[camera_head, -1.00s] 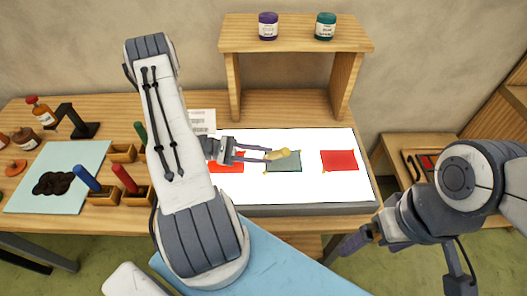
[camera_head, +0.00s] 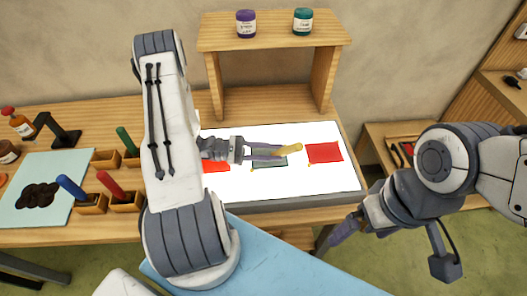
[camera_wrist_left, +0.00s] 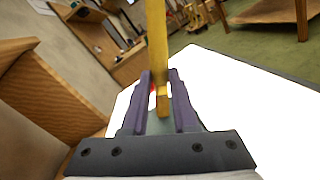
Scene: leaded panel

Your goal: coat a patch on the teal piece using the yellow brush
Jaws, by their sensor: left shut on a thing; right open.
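My left gripper (camera_head: 275,153) is shut on the yellow brush (camera_head: 290,148) above the lit white panel. In the left wrist view the yellow brush (camera_wrist_left: 157,45) stands between the purple fingers (camera_wrist_left: 160,95). The teal piece (camera_head: 268,161) lies on the panel, partly covered by the gripper and brush. The brush overlaps its upper right in the head view; I cannot tell whether the tip touches it. My right gripper (camera_head: 348,228) is open and empty, off the panel's front right.
A red piece (camera_head: 324,152) lies right of the teal one, an orange-red piece (camera_head: 215,166) left. A wooden shelf (camera_head: 275,45) with purple (camera_head: 246,24) and teal (camera_head: 303,21) jars stands behind.

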